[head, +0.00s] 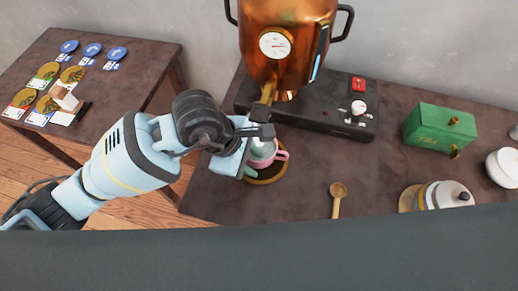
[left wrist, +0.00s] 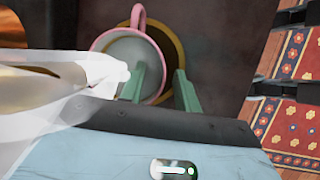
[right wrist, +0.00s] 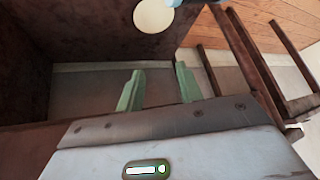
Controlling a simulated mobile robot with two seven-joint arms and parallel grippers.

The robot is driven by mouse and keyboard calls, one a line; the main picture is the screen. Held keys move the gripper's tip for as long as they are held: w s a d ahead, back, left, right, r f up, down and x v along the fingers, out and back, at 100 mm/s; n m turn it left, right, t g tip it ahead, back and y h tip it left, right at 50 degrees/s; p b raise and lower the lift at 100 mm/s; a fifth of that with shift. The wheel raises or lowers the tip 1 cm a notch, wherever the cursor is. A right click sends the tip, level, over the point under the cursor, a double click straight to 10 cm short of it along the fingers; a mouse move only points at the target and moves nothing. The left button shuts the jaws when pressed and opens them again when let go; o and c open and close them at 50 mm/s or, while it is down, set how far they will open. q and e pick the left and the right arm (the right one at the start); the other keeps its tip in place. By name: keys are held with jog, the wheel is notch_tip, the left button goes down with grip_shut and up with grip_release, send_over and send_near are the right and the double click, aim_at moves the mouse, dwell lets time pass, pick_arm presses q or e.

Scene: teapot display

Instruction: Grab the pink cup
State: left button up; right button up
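The pink cup (head: 281,156) stands on a round brown saucer (head: 268,180) beneath the copper urn's spout. In the left wrist view the cup's pink handle (left wrist: 138,13) points to the top, and its pale inside (left wrist: 128,47) faces me. My left gripper (head: 254,160) is at the cup and partly hides it. In its wrist view the left gripper (left wrist: 159,82) has its green fingers apart. One finger overlaps the cup's inside and the other is over the saucer's side; contact is unclear. My right gripper (right wrist: 158,85) is open and empty, and is outside the head view.
The copper urn (head: 285,35) stands on a black base (head: 330,114) behind the cup. A wooden spoon (head: 337,195), a green box (head: 440,128) and a lidded pot (head: 447,194) lie to the right. A side table (head: 130,72) with cards is at left.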

pick_arm(q)
grip_shut()
jog(key=shift+a+r, duration=0.1)
dwell(0.4)
jog(key=shift+a+r, duration=0.8)
jog(key=shift+a, duration=0.05)
jog(key=s+a+r, duration=0.1)
jog(key=a+r, duration=0.5)
jog(key=a, duration=0.6)
jog(key=shift+b, duration=0.45)
jog(key=shift+s+r, duration=0.1)
jog(key=shift+r, duration=0.05)
